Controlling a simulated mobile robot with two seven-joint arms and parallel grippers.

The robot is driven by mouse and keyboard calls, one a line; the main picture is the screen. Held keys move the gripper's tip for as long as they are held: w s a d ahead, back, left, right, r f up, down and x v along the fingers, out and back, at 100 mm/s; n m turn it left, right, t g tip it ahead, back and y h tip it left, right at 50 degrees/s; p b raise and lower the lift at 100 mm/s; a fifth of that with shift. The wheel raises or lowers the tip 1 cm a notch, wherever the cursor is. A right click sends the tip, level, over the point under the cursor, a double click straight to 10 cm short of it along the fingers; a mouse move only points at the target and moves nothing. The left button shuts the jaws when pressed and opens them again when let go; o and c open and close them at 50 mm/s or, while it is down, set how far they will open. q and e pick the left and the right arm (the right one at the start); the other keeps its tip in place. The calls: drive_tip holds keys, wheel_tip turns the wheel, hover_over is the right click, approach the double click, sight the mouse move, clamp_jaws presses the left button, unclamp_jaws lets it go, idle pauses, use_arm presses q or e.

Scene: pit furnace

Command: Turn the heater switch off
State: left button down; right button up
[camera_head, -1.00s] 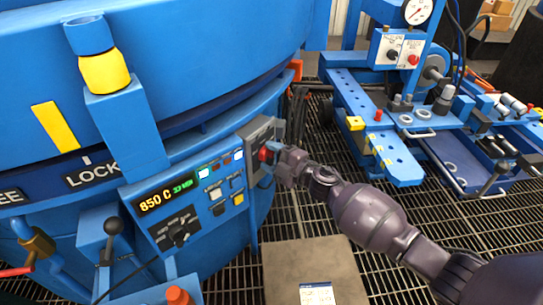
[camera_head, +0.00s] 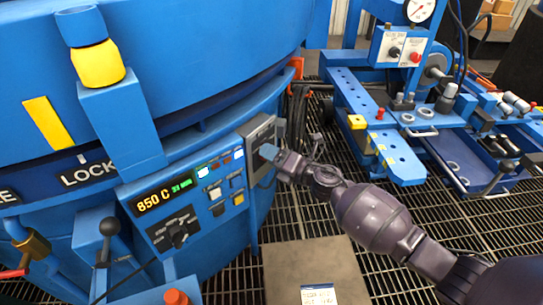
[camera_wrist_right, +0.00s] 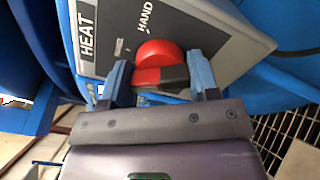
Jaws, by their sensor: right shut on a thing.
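The heater switch is a red knob (camera_wrist_right: 160,52) with a red and dark grip bar, on a grey panel lettered HEAT and HAND (camera_wrist_right: 90,30). The grey panel also shows on the side of the blue furnace console in the head view (camera_head: 260,133). My right gripper (camera_wrist_right: 160,78) has a blue finger on each side of the bar and is shut on it. In the head view my right gripper (camera_head: 268,153) is at the panel and hides the red knob. The knob's exact pointing is partly covered. My left gripper is not in view.
The blue console with the 850 C display (camera_head: 165,196) and several buttons is left of my right gripper. Dark cables (camera_head: 299,105) hang behind it. A blue bench with gauge and tools (camera_head: 375,130) stands to the right. A grey plate (camera_head: 290,270) lies on the grating.

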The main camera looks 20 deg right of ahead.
drive_tip(key=n, duration=0.2)
drive_tip(key=shift+f+n, duration=0.15)
drive_tip(key=shift+n, duration=0.15)
drive_tip(key=shift+n+b, duration=0.3)
drive_tip(key=o, duration=0.9)
drive_tip(key=shift+s, duration=0.1)
drive_tip(key=p+v, duration=0.1)
drive_tip(key=v, duration=0.9)
drive_tip(key=shift+s+d, duration=0.25)
drive_tip(key=shift+s, duration=0.05)
